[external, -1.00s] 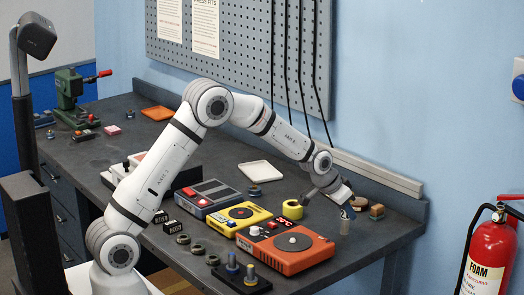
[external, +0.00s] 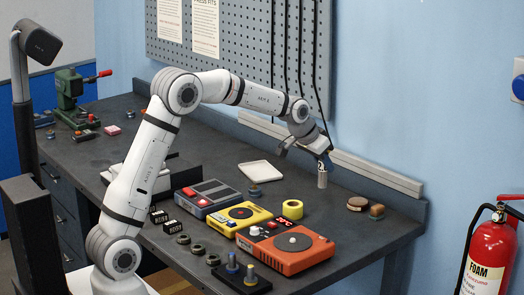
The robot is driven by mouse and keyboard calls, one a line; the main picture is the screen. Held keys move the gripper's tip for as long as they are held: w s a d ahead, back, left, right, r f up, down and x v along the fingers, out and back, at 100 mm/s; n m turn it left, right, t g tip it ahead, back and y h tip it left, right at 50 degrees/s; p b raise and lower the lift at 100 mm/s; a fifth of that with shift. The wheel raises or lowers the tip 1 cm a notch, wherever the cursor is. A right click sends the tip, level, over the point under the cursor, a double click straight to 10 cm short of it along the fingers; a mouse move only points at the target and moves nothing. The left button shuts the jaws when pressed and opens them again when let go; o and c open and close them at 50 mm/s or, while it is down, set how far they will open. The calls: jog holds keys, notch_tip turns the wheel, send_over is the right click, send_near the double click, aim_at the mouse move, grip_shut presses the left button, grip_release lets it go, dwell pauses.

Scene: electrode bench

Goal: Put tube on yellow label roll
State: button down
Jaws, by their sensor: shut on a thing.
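My gripper (external: 323,161) is shut on a small grey tube (external: 322,179), which hangs upright below it, above the bench. The yellow label roll (external: 293,209) lies on the bench behind the orange device, to the lower left of the held tube. The tube and the roll are apart. The fingertips are small in this view and partly hide the top of the tube.
A white tray (external: 260,171) lies left of the tube.

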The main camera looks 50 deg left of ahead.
jog(key=s+a+r+n, duration=0.1)
jog(key=s+a+r, duration=0.15)
jog(key=a, duration=0.65)
send_over(293, 203)
jog(key=shift+y, duration=0.4)
notch_tip(293, 203, down, 10)
jog(key=shift+a+f+p, duration=0.1)
jog(key=shift+f+p, duration=0.05)
jog(key=shift+p, duration=0.25)
jog(key=shift+f, duration=0.25)
jog(key=c, duration=1.2)
grip_release()
jog(key=shift+r, duration=0.1)
jog(key=shift+o, duration=0.2)
